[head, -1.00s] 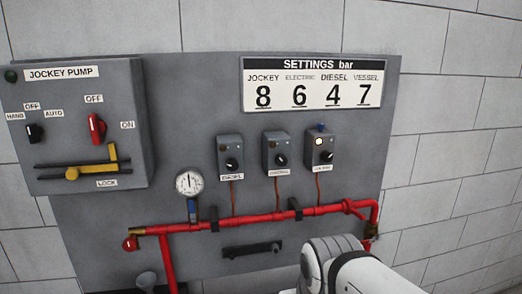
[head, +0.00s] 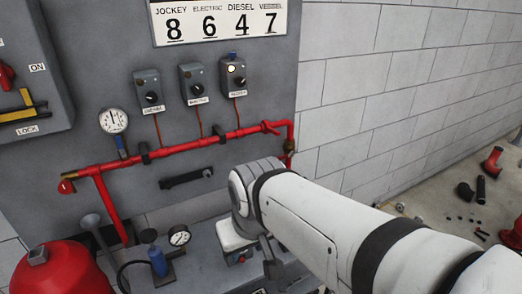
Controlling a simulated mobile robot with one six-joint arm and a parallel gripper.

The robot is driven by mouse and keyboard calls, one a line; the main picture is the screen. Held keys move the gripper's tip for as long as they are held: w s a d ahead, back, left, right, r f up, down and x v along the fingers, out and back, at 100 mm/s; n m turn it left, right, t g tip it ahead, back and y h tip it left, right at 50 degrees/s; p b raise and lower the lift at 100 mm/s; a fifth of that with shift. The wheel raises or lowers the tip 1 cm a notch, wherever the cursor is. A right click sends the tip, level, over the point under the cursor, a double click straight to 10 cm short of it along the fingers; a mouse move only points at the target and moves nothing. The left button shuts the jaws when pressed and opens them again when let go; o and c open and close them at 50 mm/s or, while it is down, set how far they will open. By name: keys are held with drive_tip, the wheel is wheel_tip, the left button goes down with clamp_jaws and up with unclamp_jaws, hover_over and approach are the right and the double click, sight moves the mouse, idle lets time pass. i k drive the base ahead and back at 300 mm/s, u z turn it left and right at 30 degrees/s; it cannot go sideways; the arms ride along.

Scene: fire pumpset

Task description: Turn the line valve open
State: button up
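A red pipe line (head: 190,145) runs along the grey panel below three small switch boxes. A short red handle-like fitting (head: 271,127) sits near its right end, and a brass fitting (head: 290,146) is on the downturn there. A red round end piece (head: 67,187) is at the left end. A small blue-handled fitting (head: 121,143) is under the round gauge. I cannot tell for sure which of these is the line valve, or its position. My white arm reaches in from the lower right. My gripper (head: 250,245) seems to be below its wrist, apart from the pipe; its fingers cannot be made out.
A round gauge (head: 113,120) is above the pipe. A red vessel (head: 58,271) stands at lower left, beside a small gauge (head: 179,236) and a blue part (head: 157,262). A dark bar handle (head: 186,177) is on the panel. Loose parts lie on the floor at right.

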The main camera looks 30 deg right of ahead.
sight(283, 157)
drive_tip(key=z, duration=0.55)
drive_tip(key=i, duration=0.75)
drive_tip(key=u, duration=0.65)
drive_tip(key=k, duration=1.35)
drive_tip(key=z, duration=0.55)
drive_tip(key=i, duration=1)
drive_tip(key=z, duration=0.05)
